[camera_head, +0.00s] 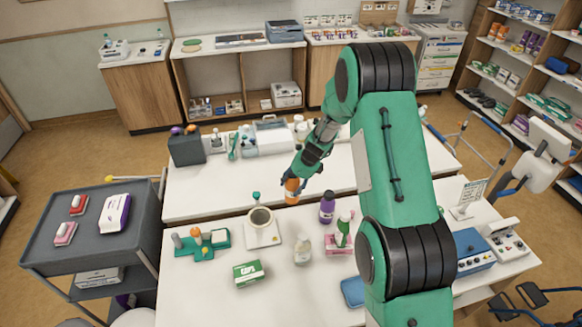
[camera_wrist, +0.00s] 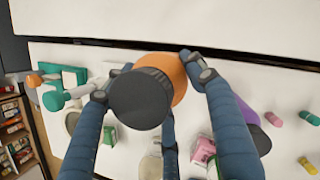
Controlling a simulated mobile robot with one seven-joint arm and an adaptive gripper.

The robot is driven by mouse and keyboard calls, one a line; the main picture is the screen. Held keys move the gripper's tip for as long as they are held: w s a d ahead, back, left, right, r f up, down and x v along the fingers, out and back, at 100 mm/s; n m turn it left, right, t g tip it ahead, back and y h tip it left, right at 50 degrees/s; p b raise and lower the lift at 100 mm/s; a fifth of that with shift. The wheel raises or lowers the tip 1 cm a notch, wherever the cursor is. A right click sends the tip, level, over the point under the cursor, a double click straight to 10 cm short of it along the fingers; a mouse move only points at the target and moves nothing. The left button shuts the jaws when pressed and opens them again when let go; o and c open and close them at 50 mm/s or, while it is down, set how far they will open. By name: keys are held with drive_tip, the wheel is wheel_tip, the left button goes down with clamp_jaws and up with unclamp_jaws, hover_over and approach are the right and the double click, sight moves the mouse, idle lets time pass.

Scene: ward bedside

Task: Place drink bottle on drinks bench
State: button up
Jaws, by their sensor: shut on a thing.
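The drink bottle is orange with a dark cap (camera_wrist: 142,98). In the head view the orange bottle (camera_head: 292,191) is upright in my gripper (camera_head: 290,178), near the front edge of the far white bench (camera_head: 205,203). My gripper is shut on it, and its blue-grey fingers (camera_wrist: 150,105) surround the bottle in the wrist view. The bottle's lower part is hidden by the cap in the wrist view. I cannot tell whether its base touches the bench. I cannot tell which surface is the drinks bench.
The near white table (camera_head: 200,285) carries a scale (camera_head: 262,235), a purple bottle (camera_head: 327,208), a clear bottle (camera_head: 302,250) and a green box (camera_head: 248,273). A dark bin (camera_head: 187,150) and several items stand along the far bench's back. A grey cart (camera_head: 95,235) is at left.

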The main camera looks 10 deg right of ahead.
drive_tip(key=w, duration=0.4)
drive_tip(key=w+f+p, duration=0.1)
drive_tip(key=w, duration=0.9)
drive_tip(key=shift+w+f+p, duration=0.15)
drive_tip(key=shift+p, duration=0.2)
drive_tip(key=shift+c, duration=0.2)
drive_tip(key=shift+f, duration=0.1)
drive_tip(key=shift+f, duration=1.7)
drive_tip(key=shift+f, duration=0.1)
drive_tip(key=o, duration=1.4)
drive_tip(key=shift+o, duration=0.2)
drive_tip(key=shift+r, duration=0.2)
